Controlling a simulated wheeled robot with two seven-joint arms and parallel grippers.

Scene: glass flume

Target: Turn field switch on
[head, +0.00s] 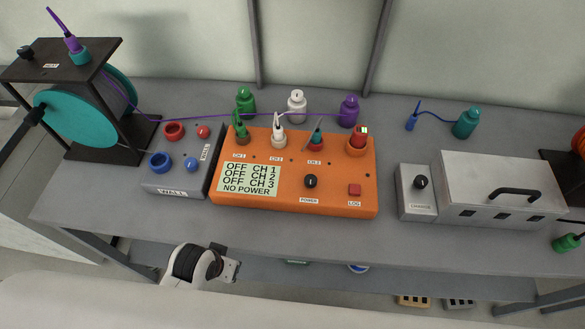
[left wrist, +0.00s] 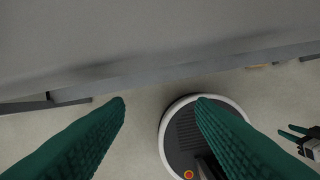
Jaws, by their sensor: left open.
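No label that I can read says "field", so I cannot tell which control is the field switch. An orange box (head: 275,200) has a black power knob (head: 310,181) and a red log button (head: 354,189). Its screen reads OFF for several channels and NO POWER. A small grey box (head: 417,203) at the right has another black knob (head: 421,182). My left gripper (left wrist: 160,103) is open and empty, below the table's front edge. In the head view its arm comes in low at the left. My right gripper (left wrist: 284,132) shows small at the right of the left wrist view, fingers apart.
A grey wall box (head: 178,190) and a reel (head: 112,92) with purple cable stand at the left. A silver box with a handle (head: 497,176) stands at the right. Coloured plugs line the back. The table's front strip (head: 290,235) is clear.

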